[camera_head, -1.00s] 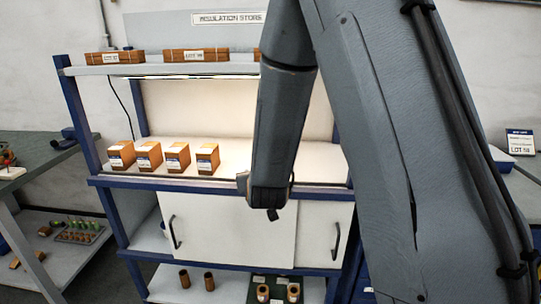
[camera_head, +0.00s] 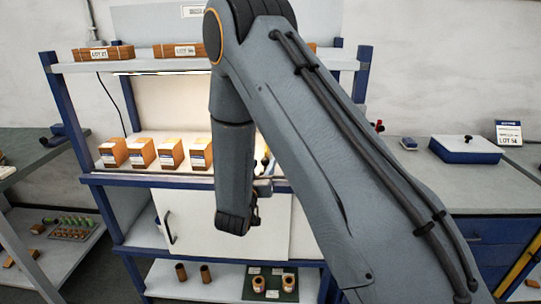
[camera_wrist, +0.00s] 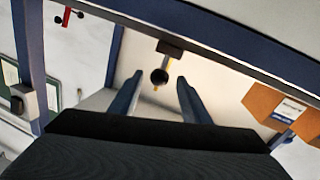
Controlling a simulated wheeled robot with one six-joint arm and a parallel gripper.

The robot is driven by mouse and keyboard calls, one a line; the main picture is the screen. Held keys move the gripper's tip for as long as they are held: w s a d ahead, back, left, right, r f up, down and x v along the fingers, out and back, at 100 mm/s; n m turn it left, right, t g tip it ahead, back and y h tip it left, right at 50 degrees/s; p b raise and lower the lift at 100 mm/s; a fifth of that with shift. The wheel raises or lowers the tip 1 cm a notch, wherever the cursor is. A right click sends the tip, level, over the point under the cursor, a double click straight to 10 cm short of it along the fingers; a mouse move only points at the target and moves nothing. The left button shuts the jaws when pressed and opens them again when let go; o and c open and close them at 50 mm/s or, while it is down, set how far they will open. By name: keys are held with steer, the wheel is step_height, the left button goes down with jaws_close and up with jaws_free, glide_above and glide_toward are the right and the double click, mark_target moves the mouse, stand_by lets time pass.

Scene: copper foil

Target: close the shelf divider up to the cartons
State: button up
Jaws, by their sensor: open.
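Several orange-brown cartons (camera_head: 170,154) with white and blue labels stand in a row on the lit middle shelf. One carton (camera_wrist: 280,108) shows at the right of the wrist view. My gripper is open; contact with the knob cannot be told. In the head view my arm hides most of the divider area, and a small dark part (camera_head: 265,160) shows right of the arm, beyond the cartons.
Labelled boxes (camera_head: 180,51) sit on the upper shelf. A side bench at right holds a blue-and-white case (camera_head: 466,149). Another bench stands at left.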

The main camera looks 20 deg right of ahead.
steer(key=p+x, duration=0.2)
steer(key=x, duration=0.5)
jaws_close()
